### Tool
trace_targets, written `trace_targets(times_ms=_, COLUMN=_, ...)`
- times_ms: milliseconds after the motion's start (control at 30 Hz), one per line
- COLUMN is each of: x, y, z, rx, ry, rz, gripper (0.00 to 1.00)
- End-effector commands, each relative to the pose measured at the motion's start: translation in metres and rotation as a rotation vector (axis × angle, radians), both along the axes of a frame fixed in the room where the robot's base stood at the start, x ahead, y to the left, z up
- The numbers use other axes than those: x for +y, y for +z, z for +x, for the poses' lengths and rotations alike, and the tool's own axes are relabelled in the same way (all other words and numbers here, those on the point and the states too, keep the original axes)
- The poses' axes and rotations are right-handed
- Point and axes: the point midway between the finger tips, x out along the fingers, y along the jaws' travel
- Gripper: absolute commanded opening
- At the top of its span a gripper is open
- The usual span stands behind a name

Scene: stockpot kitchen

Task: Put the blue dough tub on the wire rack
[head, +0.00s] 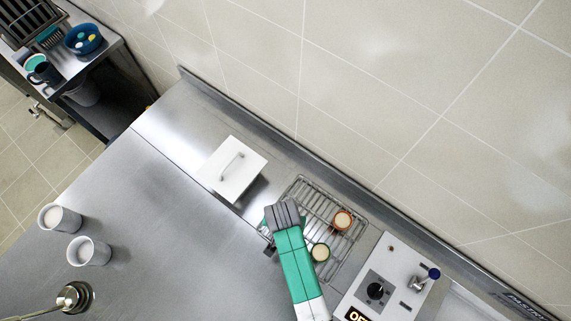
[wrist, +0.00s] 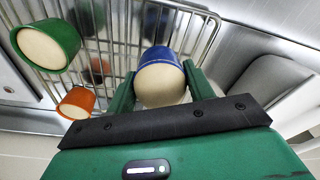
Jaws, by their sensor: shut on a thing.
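The blue dough tub (wrist: 160,76), with pale dough in its mouth, sits between the green fingers of my gripper (wrist: 160,88) in the wrist view. My gripper is shut on it. The wire rack (head: 325,205) lies on the steel counter, and its bars (wrist: 120,22) show behind the tub in the wrist view. I cannot tell whether the tub touches the bars. In the head view my gripper (head: 269,238) is at the rack's left edge, and my arm hides the blue tub.
An orange tub (head: 342,219) and a green tub (wrist: 48,45) stand on the rack beside the blue one. A white handled box (head: 232,170) is left of the rack, a control panel (head: 385,285) right.

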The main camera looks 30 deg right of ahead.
Motion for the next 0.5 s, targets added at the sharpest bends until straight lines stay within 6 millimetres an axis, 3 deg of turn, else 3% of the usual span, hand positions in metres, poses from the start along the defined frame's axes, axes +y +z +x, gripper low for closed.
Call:
trace_targets(times_ms=133, x=0.0, y=-0.02, z=-0.001, rx=0.002, ry=0.0, rz=0.001, gripper=0.27)
trace_targets(times_ms=467, x=0.0, y=-0.024, z=-0.002, rx=0.002, ry=0.0, rz=0.001, gripper=0.27)
trace_targets(times_ms=500, x=0.0, y=-0.025, z=-0.002, rx=0.003, ry=0.0, rz=0.001, gripper=0.54)
